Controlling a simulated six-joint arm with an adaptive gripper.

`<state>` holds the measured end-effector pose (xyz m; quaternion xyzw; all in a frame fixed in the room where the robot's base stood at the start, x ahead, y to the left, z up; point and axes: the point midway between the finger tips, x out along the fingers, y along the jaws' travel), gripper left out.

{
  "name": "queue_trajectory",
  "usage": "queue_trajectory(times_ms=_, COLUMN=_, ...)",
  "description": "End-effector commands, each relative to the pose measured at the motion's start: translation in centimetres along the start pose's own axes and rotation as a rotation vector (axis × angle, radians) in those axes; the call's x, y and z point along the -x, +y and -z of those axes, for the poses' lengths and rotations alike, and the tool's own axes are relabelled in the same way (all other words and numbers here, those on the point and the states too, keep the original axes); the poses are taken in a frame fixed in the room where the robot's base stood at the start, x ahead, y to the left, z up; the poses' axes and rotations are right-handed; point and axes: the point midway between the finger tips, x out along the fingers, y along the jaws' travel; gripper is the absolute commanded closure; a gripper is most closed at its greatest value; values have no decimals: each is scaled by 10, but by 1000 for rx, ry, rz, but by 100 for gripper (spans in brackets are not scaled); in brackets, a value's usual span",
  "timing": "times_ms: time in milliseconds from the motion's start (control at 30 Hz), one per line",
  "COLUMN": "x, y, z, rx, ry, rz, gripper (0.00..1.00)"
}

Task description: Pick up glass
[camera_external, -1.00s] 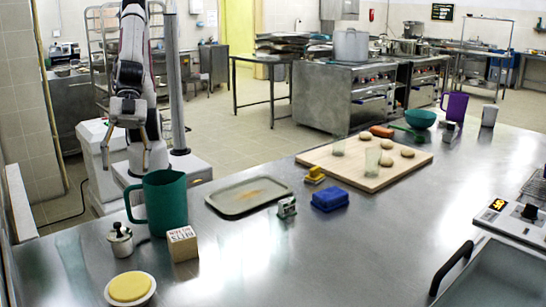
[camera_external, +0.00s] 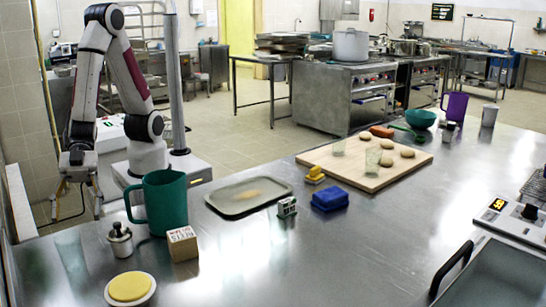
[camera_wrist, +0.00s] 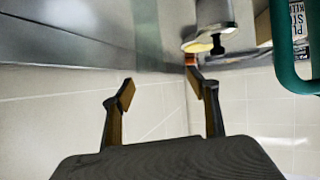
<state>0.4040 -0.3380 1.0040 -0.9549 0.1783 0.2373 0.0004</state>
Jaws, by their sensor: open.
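My gripper (camera_external: 79,198) is open, pointing down beyond the table's left edge, far from the board.
A green pitcher (camera_external: 165,203), a metal canister (camera_external: 120,242), a printed box (camera_external: 183,244) and a yellow-filled dish (camera_external: 130,289) stand at the table's near left. A tray (camera_external: 249,197) and a blue block (camera_external: 330,199) lie farther right. The table's middle front is clear.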

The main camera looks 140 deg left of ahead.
Motion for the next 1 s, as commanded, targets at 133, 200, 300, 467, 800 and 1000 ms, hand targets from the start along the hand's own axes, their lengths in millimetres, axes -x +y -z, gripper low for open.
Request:
queue_trajectory(times_ms=133, x=-1, y=12, z=-12, rx=-47, ry=42, rz=18, gripper=41)
queue_trajectory(times_ms=200, x=-1, y=14, z=-15, rx=-61, ry=58, rz=26, gripper=41)
queue_trajectory(times_ms=300, x=-1, y=16, z=-17, rx=-73, ry=74, rz=32, gripper=41)
queue_trajectory(times_ms=467, x=-1, y=17, z=-17, rx=-78, ry=81, rz=36, gripper=41)
queue_trajectory(times_ms=800, x=-4, y=16, z=-17, rx=-76, ry=80, rz=36, gripper=41)
queue_trajectory(times_ms=1000, x=-18, y=16, z=-16, rx=-76, ry=79, rz=37, gripper=41)
